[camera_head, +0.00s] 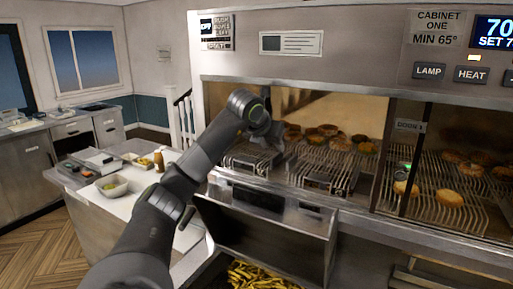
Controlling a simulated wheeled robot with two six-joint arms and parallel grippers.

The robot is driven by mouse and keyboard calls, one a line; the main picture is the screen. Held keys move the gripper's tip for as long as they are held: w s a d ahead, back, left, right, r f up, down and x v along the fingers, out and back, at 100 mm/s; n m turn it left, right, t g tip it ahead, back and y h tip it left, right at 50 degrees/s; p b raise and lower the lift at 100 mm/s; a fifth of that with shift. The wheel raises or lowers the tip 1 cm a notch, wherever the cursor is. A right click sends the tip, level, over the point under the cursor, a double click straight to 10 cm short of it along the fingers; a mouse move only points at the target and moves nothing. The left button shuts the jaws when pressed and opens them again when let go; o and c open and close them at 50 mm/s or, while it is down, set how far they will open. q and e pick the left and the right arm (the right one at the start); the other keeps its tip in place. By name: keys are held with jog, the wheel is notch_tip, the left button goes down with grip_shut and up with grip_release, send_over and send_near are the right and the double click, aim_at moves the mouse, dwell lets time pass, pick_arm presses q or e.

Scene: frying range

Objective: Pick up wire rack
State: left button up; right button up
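Wire racks line the floor of the heated cabinet. One rack section (345,172) lies in the left bay and another (473,213) in the right bay. Round browned food items stand on both. My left arm comes up from the bottom left, and my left gripper (272,138) is at the left bay's opening, above the left end of the racks. Its fingers are dark and small, so I cannot tell whether they are open or touching anything. My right gripper is out of view.
A flap (272,228) hangs open below the left bay, with fries (262,275) in a bin under it. A divider (408,165) separates the bays. A white counter (125,205) with a bowl (112,187) and a bottle (159,160) stands at left.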

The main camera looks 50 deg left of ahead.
pick_arm(q)
jog(key=shift+w+a, duration=0.25)
jog(key=shift+w, duration=0.6)
jog(key=shift+w+a+r+p, duration=0.1)
jog(key=shift+w+p, duration=0.15)
jog(key=shift+p, duration=0.25)
jog(key=p+x, duration=0.2)
jog(key=x, duration=0.2)
jog(key=shift+w+f, duration=0.3)
jog(key=shift+w+a+f, duration=0.15)
jog(key=shift+f, duration=0.1)
grip_shut()
jog(key=shift+r, duration=0.1)
